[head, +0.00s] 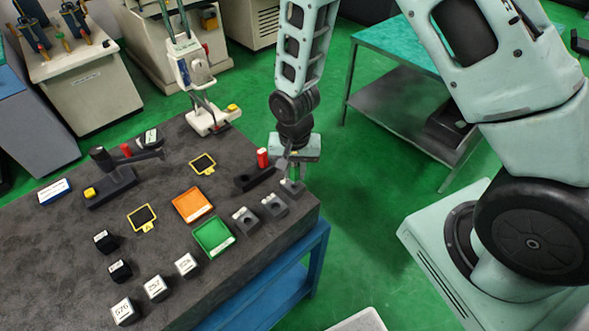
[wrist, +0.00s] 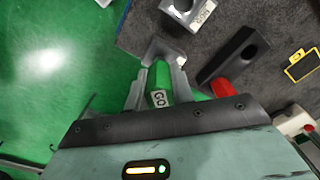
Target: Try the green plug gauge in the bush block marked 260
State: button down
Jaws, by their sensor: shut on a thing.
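The gauge's green is hard to tell from the floor. A grey bush block (head: 292,187) stands at the table edge under my gripper; it shows beyond the fingertips (wrist: 169,49). I cannot tell whether the gauge is in its bore. A second bush block (head: 273,205) and a third (head: 246,221) stand to the left.
A dark holder (head: 243,183) with a red gauge (head: 262,158) stands close left of my gripper. Green (head: 213,236) and orange (head: 192,204) trays lie left of the blocks. A white stand (head: 203,119) is behind. Open floor lies right of the table.

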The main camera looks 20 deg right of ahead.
aim_at(294, 164)
jog(key=shift+r+p, duration=1.3)
jog(key=shift+r, duration=0.65)
